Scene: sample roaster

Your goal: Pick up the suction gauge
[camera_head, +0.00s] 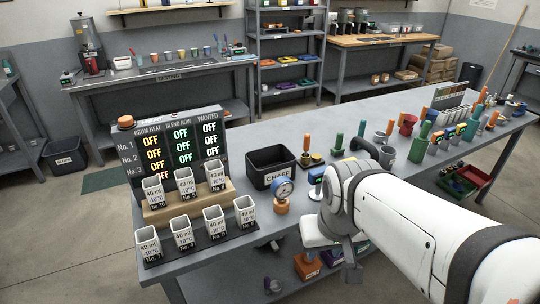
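My white arm comes in from the lower right and bends down at the wrist, right of the gauge. The grey end of my gripper (352,266) shows small below the wrist, apart from the gauge. Its fingers are too small and partly hidden to tell open from shut. Nothing visibly touches the gauge.
A display board (180,142) reading OFF stands at the left, with white square cups (184,234) in front. A small white-based item (316,186) stands right of the gauge. Several coloured-handled tools and containers (420,142) crowd the table's right half. Table between bin and board is fairly clear.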

